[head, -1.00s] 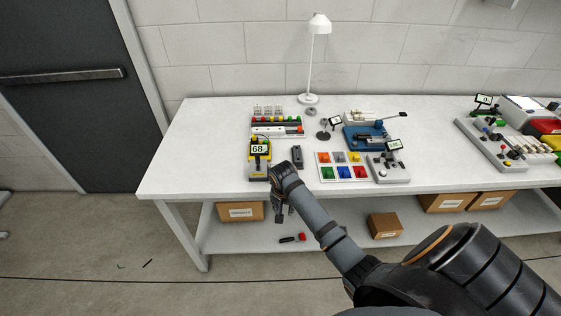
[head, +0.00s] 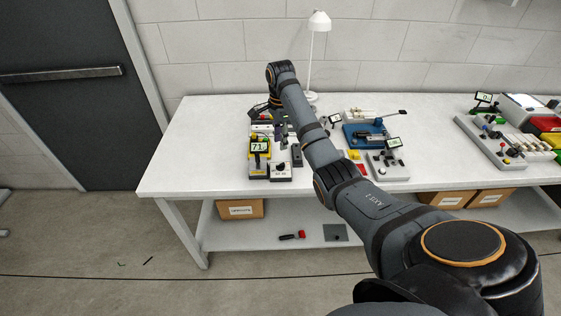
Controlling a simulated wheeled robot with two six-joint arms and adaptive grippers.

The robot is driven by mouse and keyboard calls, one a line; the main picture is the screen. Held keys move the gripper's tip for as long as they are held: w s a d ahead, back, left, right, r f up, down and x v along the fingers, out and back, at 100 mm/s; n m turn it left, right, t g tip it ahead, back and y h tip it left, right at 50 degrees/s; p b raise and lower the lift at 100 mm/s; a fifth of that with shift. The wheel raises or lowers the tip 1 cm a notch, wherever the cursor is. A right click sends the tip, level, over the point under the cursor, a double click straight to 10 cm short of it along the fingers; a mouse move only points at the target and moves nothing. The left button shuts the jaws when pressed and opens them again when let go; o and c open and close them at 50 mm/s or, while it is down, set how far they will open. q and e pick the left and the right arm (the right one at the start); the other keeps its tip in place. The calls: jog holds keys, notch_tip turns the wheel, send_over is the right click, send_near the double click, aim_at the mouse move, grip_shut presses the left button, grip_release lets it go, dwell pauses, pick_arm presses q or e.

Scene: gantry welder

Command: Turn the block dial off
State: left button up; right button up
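A yellow unit with a lit screen (head: 259,145) reading about 71 stands near the front left of the table. A small dark box with a white front and a black knob (head: 281,171) sits just right of its base; which of these bears the block dial I cannot tell for sure. My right gripper (head: 268,118) reaches down behind the yellow unit, over the rack with the coloured caps. Its fingers are dark and small, so I cannot tell if they are open or touching anything. My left gripper is not in view.
A white lamp (head: 319,22) stands at the back. A blue device (head: 367,136) and a grey unit with a screen (head: 388,165) are right of my arm, which hides most of the coloured tray. The table's left end is clear.

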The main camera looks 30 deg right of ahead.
jog(key=b, duration=0.6)
send_over(281, 164)
notch_tip(281, 164, down, 6)
jog(key=shift+w+f, duration=0.1)
jog(key=shift+f, duration=0.15)
notch_tip(281, 164, down, 3)
jog(key=shift+f+p, duration=0.1)
jog(key=shift+p, duration=0.85)
jog(key=shift+f, duration=0.45)
grip_shut()
